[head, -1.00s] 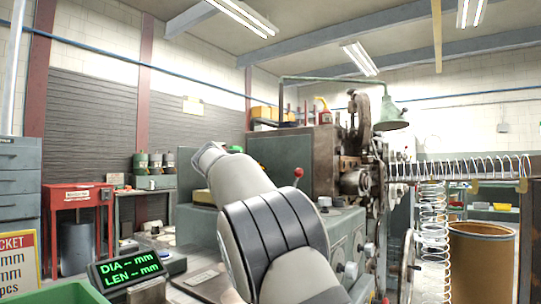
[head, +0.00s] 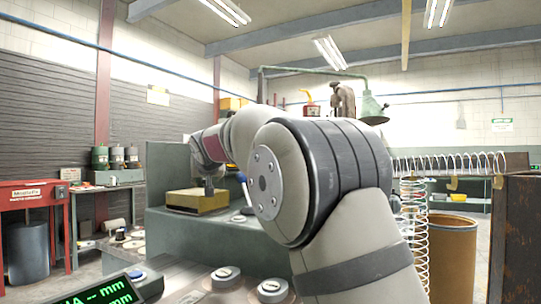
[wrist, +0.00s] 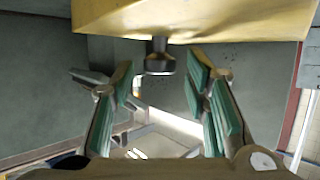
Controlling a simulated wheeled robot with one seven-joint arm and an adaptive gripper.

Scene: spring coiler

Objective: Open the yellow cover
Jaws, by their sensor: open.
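The yellow cover (head: 197,201) is a low, box-shaped lid on the grey-green machine left of centre in the head view. It looks shut. In the wrist view its yellow face (wrist: 200,18) fills the top, with a dark round knob (wrist: 159,60) at its edge. My gripper (wrist: 160,80) is open, with green-padded fingers on either side of the knob in the picture. I cannot tell whether they touch it. In the head view my gripper (head: 208,188) is at the cover, small and partly unclear. My arm hides part of the machine.
A green-text display (head: 105,292) and several round knobs (head: 225,273) are on the near panel. A red stand (head: 35,200) is at the left. A hanging spring (head: 414,220) and a brown drum (head: 453,245) stand at the right.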

